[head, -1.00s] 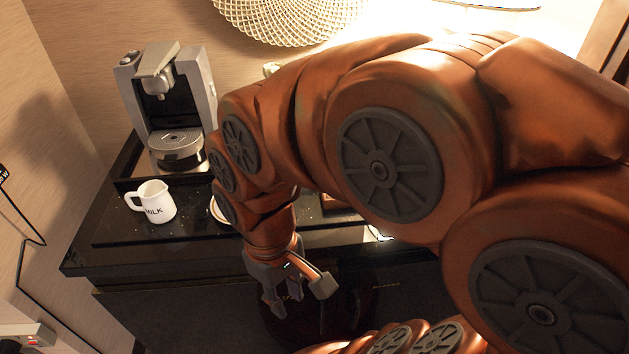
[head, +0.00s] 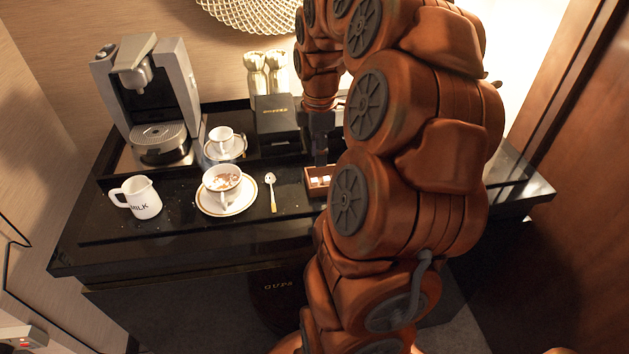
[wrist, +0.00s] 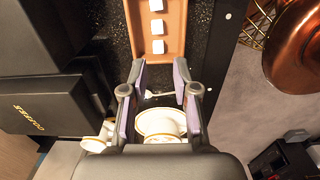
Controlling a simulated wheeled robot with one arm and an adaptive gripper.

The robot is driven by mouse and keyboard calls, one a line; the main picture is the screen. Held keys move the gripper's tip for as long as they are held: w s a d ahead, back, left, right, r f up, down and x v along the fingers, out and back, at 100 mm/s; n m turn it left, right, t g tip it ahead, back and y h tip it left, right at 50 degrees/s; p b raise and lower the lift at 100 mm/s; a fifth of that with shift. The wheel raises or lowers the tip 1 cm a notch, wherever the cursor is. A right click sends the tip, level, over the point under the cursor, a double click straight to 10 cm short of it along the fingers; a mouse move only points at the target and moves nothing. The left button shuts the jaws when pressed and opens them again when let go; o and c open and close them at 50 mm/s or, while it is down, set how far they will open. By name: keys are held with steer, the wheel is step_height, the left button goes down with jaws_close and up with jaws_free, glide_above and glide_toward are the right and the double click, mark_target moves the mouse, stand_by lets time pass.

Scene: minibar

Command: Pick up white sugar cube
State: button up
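Several white sugar cubes (head: 320,181) sit in a small brown tray (head: 307,187) on the black counter. In the wrist view three cubes show in a row, the nearest one (wrist: 158,47) close to the tray's near end. The brown tray (wrist: 178,30) runs off the top of that view. My gripper (wrist: 159,68) is open and empty, its two fingers apart below the tray's near end in that picture. In the head view my gripper (head: 320,150) points down just above and behind the tray. My arm hides the tray's right side there.
A coffee cup on a saucer (head: 206,207), a spoon (head: 271,192) and a milk jug (head: 142,197) stand left of the tray. Behind are an empty cup (head: 221,139), a black box (head: 274,119) and a coffee machine (head: 148,95). The counter's right end looks clear.

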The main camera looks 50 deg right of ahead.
mark_target(316, 184)
steer(key=shift+w+a+f+p, duration=0.15)
steer(key=shift+f+p, duration=0.55)
steer(key=shift+f, duration=1.2)
steer(key=shift+w+f+p, duration=0.15)
steer(key=shift+f+p, duration=0.55)
steer(key=shift+f, duration=1.2)
steer(key=shift+c, duration=0.3)
steer(key=c, duration=0.4)
